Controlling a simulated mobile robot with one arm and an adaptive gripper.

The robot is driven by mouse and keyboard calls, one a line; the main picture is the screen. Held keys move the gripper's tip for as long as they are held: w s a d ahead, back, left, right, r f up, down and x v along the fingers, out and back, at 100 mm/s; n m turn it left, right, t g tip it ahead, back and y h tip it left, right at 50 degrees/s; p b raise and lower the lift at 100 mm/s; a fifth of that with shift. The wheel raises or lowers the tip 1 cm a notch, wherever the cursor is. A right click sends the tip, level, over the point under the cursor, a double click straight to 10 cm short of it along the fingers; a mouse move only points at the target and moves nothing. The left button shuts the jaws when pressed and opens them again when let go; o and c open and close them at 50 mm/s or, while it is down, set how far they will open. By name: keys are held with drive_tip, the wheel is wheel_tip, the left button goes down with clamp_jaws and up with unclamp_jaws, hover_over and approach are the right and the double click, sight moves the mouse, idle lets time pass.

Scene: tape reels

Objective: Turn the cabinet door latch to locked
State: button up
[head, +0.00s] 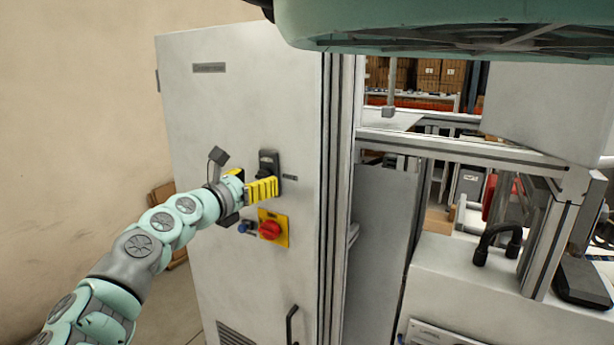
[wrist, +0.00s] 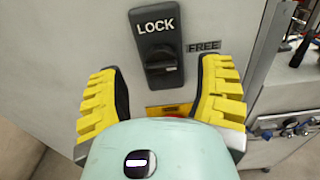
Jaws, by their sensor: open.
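The door latch (wrist: 157,47) is a black plate with a dark turning knob (wrist: 161,66) on the grey cabinet door (head: 240,110). LOCK is printed above the knob, and a FREE label (wrist: 204,47) is to its right. A small white mark shows toward the knob's right side; the knob's exact angle is hard to tell. My gripper (wrist: 164,70) is open, its yellow fingers on either side of the latch in the wrist view. In the head view my gripper (head: 258,189) is in front of the latch (head: 268,160), covering its lower part; contact cannot be told.
Just below is a red rotary switch (head: 270,230) on a yellow plate, with a small blue button (head: 243,227) beside it. A black door handle (head: 291,325) is lower down. A metal frame (head: 460,150) and machine stand right of the cabinet.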

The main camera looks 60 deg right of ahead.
drive_tip(key=shift+d+r, duration=0.25)
drive_tip(key=shift+d, duration=0.55)
drive_tip(key=shift+s+d+f, duration=0.1)
drive_tip(key=shift+d+f, duration=0.1)
drive_tip(key=shift+d, duration=0.2)
drive_tip(key=shift+o, duration=0.3)
drive_tip(key=shift+a, duration=0.1)
clamp_jaws()
